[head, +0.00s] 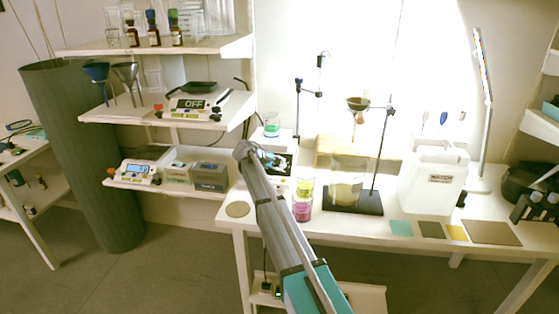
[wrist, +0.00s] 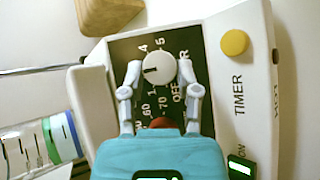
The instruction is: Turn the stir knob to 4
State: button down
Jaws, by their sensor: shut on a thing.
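The white stir knob (wrist: 159,68) sits on the dark panel (wrist: 122,50) of a white device (wrist: 238,80). Its dark pointer line faces left in the wrist view. The printed 4 is at the knob's upper left and the 5 above it, so the pointer is off the 4. My gripper (wrist: 160,72) is shut on the knob, one finger on each side.
A red part (wrist: 159,123) on the panel is partly hidden by my gripper. A glass with coloured bands (wrist: 40,145) stands close at the left.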

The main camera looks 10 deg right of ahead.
jog(key=m+y+p, duration=0.1)
jog(key=m, duration=0.1)
jog(key=m+g+y+p, duration=0.1)
jog(key=p, duration=0.1)
jog(key=m+g+y+p, duration=0.1)
jog(key=m, duration=0.1)
jog(key=shift+w+d+r+m+p, duration=0.2)
jog(key=shift+r+m+p, duration=0.1)
jog(key=shift+r+p, duration=0.1)
jog(key=m+y+p, duration=0.1)
jog(key=m+y, duration=0.1)
jog(key=m+y+p, duration=0.1)
jog(key=m+y, duration=0.1)
jog(key=shift+s+d+f+g+p, duration=0.1)
jog(key=shift+s+d+g+p, duration=0.1)
jog(key=shift+g+p, duration=0.15)
jog(key=shift+m+y, duration=0.3)
jog(key=shift+c, duration=1.7)
grip_release()
jog(key=shift+w, duration=0.1)
jog(key=shift+f, duration=0.1)
